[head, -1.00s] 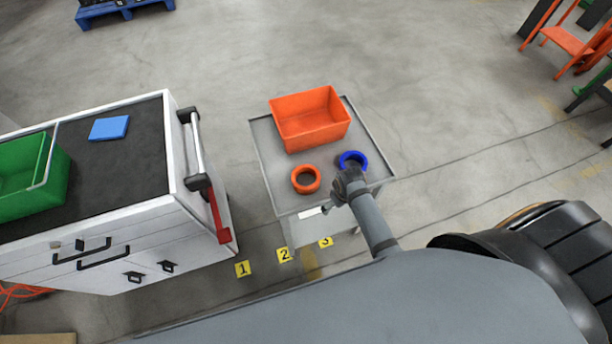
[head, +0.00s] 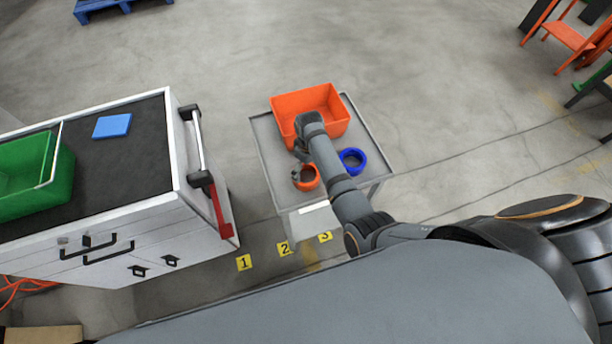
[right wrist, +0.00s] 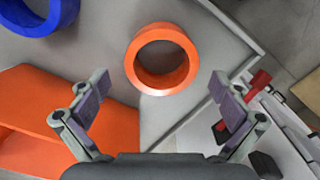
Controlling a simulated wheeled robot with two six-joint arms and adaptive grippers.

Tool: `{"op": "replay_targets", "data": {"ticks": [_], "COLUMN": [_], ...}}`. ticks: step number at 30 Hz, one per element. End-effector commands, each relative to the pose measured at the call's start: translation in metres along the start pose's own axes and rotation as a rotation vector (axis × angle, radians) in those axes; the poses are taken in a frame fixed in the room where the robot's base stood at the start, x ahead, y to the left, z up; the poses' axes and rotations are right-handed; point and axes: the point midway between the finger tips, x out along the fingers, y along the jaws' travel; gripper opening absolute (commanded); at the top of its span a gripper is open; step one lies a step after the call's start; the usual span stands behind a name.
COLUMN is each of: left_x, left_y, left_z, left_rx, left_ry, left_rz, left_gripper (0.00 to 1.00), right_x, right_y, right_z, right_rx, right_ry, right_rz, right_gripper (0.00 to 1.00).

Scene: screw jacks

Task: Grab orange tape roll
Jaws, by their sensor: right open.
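The orange tape roll (head: 315,181) lies flat on the grey table (head: 265,135), in front of the orange bin. In the right wrist view the roll (right wrist: 185,72) sits ahead of and between the fingers, with its hole facing the camera. My right gripper (head: 300,165) is above the roll's far left side in the head view and partly covers it. In the right wrist view the right gripper (right wrist: 160,92) has its fingers wide apart, with nothing between the pads. My left gripper is not in view.
A blue tape roll (head: 352,161) lies right of the orange one. An orange bin (head: 328,105) stands behind. A white cabinet (head: 150,225) with a green bin (head: 55,180) and a blue square (head: 112,126) is at the left. Floor markers (head: 284,248) lie in front.

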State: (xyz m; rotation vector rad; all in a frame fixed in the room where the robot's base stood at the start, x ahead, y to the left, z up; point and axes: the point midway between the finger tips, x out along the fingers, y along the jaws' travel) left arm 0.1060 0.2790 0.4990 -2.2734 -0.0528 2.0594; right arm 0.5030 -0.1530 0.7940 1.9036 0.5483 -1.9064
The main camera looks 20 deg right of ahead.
Motion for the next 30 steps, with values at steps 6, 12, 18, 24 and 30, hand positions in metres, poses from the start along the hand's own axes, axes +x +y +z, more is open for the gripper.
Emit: {"op": "replay_targets", "data": {"ticks": [6, 12, 18, 24, 30], "left_x": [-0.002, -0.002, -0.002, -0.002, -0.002], "left_y": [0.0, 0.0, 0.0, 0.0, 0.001], "left_z": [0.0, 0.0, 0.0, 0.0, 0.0], "left_rx": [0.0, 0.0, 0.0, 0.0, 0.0], "left_ry": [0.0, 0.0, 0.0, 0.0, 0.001], "left_rz": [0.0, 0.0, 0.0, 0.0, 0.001], "left_gripper": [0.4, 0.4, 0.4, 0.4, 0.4], "right_x": [0.01, 0.045, 0.055, 0.055, 0.054], "right_y": [-0.001, -0.002, -0.002, -0.002, -0.002], "right_z": [0.001, 0.004, 0.004, 0.004, 0.004], "right_rx": [0.001, 0.002, 0.002, 0.002, 0.002], "right_ry": [-0.002, -0.001, 0.001, 0.001, 0.001], "right_rz": [-0.001, 0.001, 0.001, 0.001, 0.001], "right_gripper": [1.0, 1.0, 1.0, 0.89, 0.62]}}
